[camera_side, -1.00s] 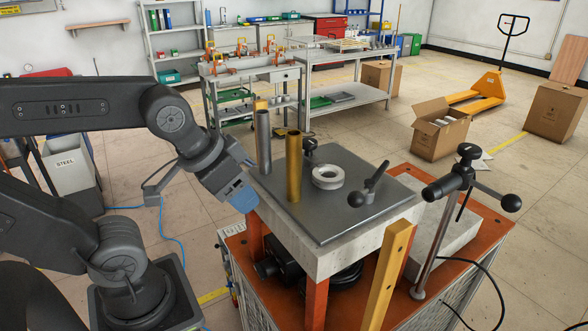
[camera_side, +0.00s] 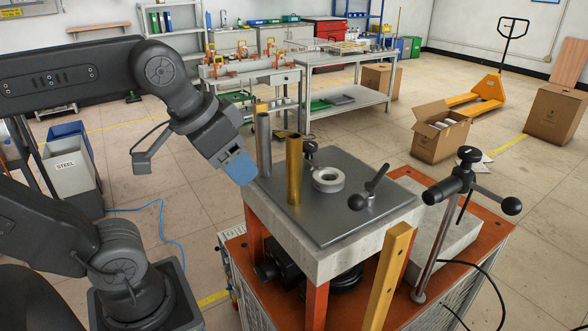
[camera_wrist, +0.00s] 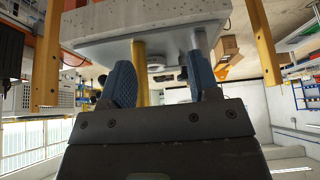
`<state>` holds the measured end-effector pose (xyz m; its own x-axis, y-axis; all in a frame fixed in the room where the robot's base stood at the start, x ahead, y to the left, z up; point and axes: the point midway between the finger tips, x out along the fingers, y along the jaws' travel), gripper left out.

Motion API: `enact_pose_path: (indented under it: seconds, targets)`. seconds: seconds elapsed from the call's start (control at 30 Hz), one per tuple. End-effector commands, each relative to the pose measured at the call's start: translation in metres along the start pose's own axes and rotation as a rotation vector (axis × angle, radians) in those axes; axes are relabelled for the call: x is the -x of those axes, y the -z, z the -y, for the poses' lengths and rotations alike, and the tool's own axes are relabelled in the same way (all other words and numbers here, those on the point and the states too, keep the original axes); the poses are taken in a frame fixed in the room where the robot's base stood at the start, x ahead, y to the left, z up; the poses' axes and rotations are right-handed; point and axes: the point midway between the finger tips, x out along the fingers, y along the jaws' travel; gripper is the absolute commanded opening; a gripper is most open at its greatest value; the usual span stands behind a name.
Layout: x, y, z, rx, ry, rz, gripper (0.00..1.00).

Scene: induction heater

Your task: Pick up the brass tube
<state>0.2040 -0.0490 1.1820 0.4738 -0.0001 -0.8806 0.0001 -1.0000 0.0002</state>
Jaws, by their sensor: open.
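The brass tube (camera_side: 294,170) stands upright on the dark metal plate (camera_side: 335,215) of the workbench, in the side view. A grey steel tube (camera_side: 263,145) stands upright just behind and left of it. My gripper (camera_side: 240,168) is beside the plate's left edge, left of both tubes and apart from the brass one. In the wrist view my gripper (camera_wrist: 163,78) is open with two blue fingers. There, the brass tube (camera_wrist: 139,60) shows beyond the gap, near the left finger, and the steel tube (camera_wrist: 201,42) shows beyond the right finger. Nothing is held.
A white ring (camera_side: 328,178) lies on the plate right of the brass tube. A black-handled clamp (camera_side: 368,192) stands farther right, and a taller clamp post (camera_side: 440,230) beyond it. A yellow bar (camera_side: 388,275) rises at the front.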

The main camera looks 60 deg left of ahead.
Motion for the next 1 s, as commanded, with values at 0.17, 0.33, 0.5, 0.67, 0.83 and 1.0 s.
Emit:
enact_pose_path:
  seconds: [0.17, 0.33, 0.5, 0.67, 0.83, 1.0]
  targets:
    - [0.048, 0.027, 0.0, 0.0, 0.0, -0.002, 0.56]
    - [0.082, 0.045, 0.0, 0.0, 0.0, 0.0, 0.56]
    - [0.069, 0.039, -0.003, 0.046, 0.089, 0.063, 0.56]
    - [0.058, 0.037, -0.005, 0.104, 0.213, 0.08, 0.56]
    - [0.047, 0.041, -0.013, 0.182, 0.387, 0.005, 0.56]
    - [0.046, 0.055, -0.03, 0.282, 0.524, -0.206, 0.56]
